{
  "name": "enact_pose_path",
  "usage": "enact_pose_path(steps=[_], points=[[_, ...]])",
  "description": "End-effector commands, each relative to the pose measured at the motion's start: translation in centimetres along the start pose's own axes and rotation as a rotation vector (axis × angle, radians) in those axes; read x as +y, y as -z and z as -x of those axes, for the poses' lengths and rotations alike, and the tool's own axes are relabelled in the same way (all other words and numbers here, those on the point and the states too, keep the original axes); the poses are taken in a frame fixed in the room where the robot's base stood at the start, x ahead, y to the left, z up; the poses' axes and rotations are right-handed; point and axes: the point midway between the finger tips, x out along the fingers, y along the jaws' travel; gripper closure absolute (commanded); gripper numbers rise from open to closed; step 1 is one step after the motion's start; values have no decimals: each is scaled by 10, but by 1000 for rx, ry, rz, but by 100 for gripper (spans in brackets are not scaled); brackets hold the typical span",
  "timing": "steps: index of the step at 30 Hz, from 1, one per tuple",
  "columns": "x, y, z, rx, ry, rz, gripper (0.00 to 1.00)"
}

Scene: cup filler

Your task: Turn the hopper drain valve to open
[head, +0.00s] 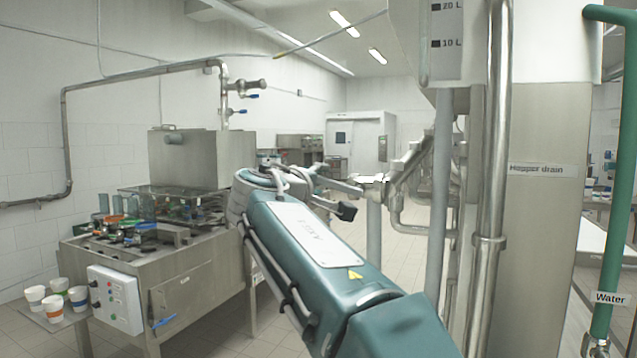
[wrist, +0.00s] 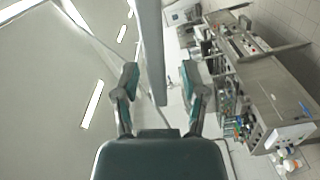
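My gripper (head: 347,198) is at the end of my outstretched arm, left of the hopper's pipework in the head view. In the wrist view my gripper (wrist: 160,78) is open, its two fingers well apart. A long grey bar (wrist: 151,50) runs down between the fingers with a gap on each side; I cannot tell whether it is the valve handle or a pipe. The drain pipework (head: 405,185) stands just right of my fingertips in the head view. The valve handle cannot be made out clearly. A "Hopper drain" label (head: 543,169) is on the steel column at right.
Upright steel pipes (head: 493,170) and a green water pipe (head: 612,170) stand at right. A cup filling machine (head: 190,270) with valves stands at left, with several paper cups (head: 78,297) beside it. The tiled floor behind my gripper is open toward a white cabinet (head: 358,138).

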Motion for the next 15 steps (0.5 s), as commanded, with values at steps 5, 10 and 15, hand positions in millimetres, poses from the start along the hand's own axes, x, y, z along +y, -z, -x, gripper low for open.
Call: enact_pose_path(steps=[5,10,15], points=[[1,-1,0,-1,-1,-1,44],[1,0,10,2,0,1,44],[1,1,43,3,0,0,44]])
